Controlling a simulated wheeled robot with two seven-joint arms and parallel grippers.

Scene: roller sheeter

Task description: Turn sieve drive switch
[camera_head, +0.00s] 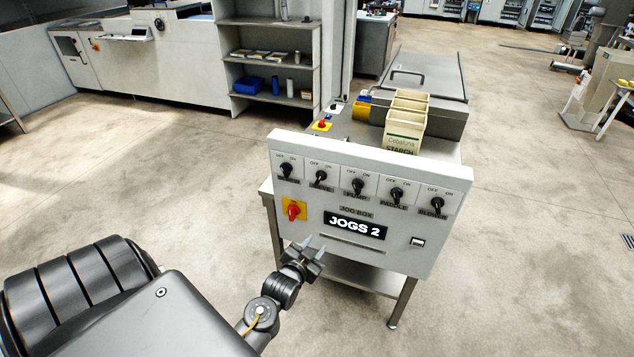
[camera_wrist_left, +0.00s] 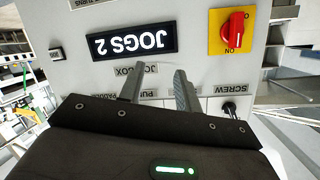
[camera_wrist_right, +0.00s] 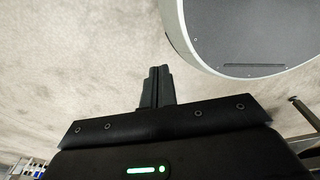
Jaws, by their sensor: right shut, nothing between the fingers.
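The control panel (camera_head: 300,232) carries a row of black rotary switches. The second from the left is the sieve drive switch (camera_head: 320,175), over a partly legible label. It stands beside the screw switch (camera_head: 287,170). My left gripper (camera_head: 314,246) is open and empty, its fingers pointing at the lower part of the panel, below the switch row. In the left wrist view the panel appears upside down, with the open left gripper (camera_wrist_left: 159,72) before it; the sieve switch is not visible there. My right gripper (camera_wrist_right: 158,70) is shut and empty over the floor, seen only in the right wrist view.
A red knob on a yellow plate (camera_head: 294,210) sits below the screw switch, left of the JOGS 2 sign (camera_head: 355,226). A starch box (camera_head: 405,128) stands behind the panel. Shelves (camera_head: 268,62) stand at the back. Open floor lies left of the machine.

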